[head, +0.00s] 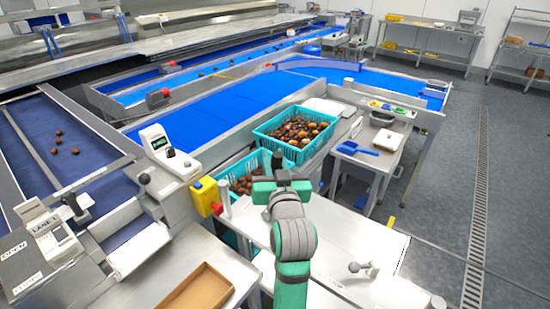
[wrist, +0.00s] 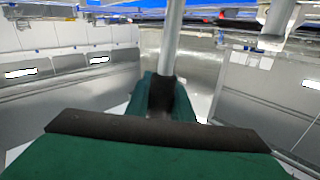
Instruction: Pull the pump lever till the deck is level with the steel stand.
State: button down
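My green gripper (head: 281,162) is in the middle of the head view, in front of the teal crates. In the wrist view its fingers (wrist: 163,95) are close together around the lower end of a grey round bar, which I take as the pump lever (wrist: 174,40). In the head view the gripper hides that bar.
A teal crate (head: 263,141) full of dates stands beyond the gripper; a second, lower crate (head: 236,170) is partly hidden. A brown tray (head: 199,291) lies front left. Floor (head: 445,190) at right is clear.

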jog(key=shift+w+a+f+n+g+h, duration=0.15)
jog(key=shift+w+a+n+g, duration=0.35)
jog(key=shift+a, duration=0.3)
jog(key=shift+w+a+f+n+g+h, duration=0.15)
jog(key=shift+w+a+n+g, duration=0.15)
jog(key=shift+w+a, duration=0.4)
jog(key=shift+s+a+r, duration=0.1)
jog(key=shift+a, duration=0.1)
